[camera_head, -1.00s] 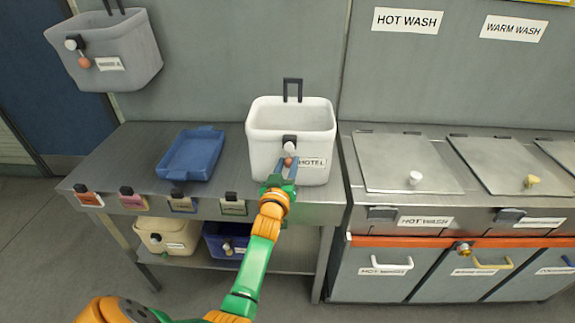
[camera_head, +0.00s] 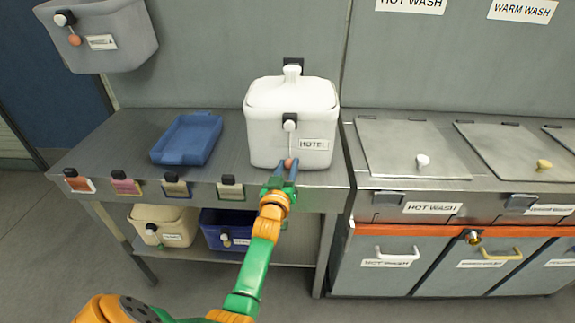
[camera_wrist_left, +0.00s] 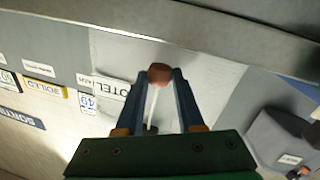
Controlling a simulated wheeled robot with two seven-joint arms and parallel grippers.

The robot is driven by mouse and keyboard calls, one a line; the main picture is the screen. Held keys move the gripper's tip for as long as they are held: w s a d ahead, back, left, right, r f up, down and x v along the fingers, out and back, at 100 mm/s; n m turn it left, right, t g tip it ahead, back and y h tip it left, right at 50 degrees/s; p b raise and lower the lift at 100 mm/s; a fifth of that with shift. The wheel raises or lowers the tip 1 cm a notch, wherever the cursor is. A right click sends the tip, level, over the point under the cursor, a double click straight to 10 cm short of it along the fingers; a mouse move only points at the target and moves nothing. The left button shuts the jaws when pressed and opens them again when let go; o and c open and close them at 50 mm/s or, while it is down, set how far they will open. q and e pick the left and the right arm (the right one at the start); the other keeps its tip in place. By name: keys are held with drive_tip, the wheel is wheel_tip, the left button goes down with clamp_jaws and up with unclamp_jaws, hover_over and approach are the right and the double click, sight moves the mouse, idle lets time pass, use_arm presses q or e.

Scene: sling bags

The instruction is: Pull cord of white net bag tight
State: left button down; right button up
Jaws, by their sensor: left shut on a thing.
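The white bag (camera_head: 275,145), labelled HOTEL, stands upright on the metal bench, its top closed over with a white knob at the back. A black clip (camera_head: 290,117) and a white stopper (camera_head: 289,126) sit on its front. A thin pale cord runs down from the stopper to an orange-brown ball (camera_head: 291,162). My left gripper (camera_head: 286,168) is shut on this ball, low in front of the bag. In the left wrist view the ball (camera_wrist_left: 159,74) sits between the fingertips, with the white cord (camera_wrist_left: 151,104) behind it. My right gripper is not in view.
A blue tray (camera_head: 187,139) lies on the bench left of the bag. A grey bag (camera_head: 100,40) hangs at upper left. Cream (camera_head: 163,226) and blue (camera_head: 226,231) bags sit on the lower shelf. Lidded wash bins (camera_head: 412,145) stand at right.

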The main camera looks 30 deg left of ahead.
use_arm(q)
drive_tip(key=shift+r, duration=0.1)
drive_tip(key=c, duration=0.5)
unclamp_jaws()
drive_tip(key=v, duration=0.7)
drive_tip(key=shift+p, duration=0.3)
